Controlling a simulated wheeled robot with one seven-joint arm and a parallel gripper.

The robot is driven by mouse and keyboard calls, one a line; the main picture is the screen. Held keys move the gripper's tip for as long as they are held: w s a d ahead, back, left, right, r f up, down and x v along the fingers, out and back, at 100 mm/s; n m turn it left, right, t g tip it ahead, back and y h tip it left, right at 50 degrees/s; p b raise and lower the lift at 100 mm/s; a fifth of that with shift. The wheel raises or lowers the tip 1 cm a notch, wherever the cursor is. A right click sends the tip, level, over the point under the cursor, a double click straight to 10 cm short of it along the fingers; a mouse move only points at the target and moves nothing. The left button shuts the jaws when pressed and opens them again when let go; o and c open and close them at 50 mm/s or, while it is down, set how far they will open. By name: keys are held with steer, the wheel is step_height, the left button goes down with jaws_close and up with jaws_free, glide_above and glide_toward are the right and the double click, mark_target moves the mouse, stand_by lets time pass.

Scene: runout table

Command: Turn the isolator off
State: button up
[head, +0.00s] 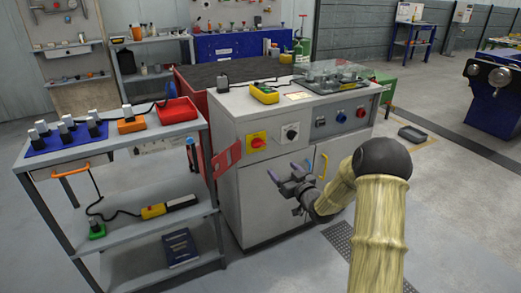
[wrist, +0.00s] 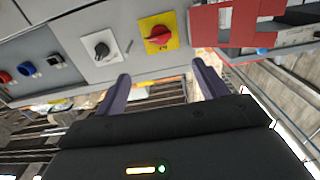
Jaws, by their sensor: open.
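The isolator (head: 257,141) is a red rotary handle on a yellow square plate, on the front of the grey cabinet (head: 262,190). It also shows in the wrist view (wrist: 158,36), upper middle, where the handle looks roughly level with a slight tilt; its exact setting is too small to read. My gripper (head: 289,172) is open and empty in front of the cabinet, below and right of the isolator in the head view. In the wrist view my gripper (wrist: 161,72) has its two fingers apart, with the isolator beyond the gap and no contact visible.
A black rotary knob (head: 290,132) on a pale plate sits beside the isolator. Blue and red buttons (head: 341,117) are farther right. A red open panel (head: 227,158) juts out left of the isolator. A grey shelf trolley (head: 150,138) stands left. Floor at right is mostly clear.

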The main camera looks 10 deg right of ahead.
mark_target(260, 146)
steer(key=b+x, duration=0.2)
steer(key=x, duration=1.5)
steer(key=shift+w+f, duration=0.1)
steer(key=shift+w, duration=0.05)
steer(key=c, duration=1)
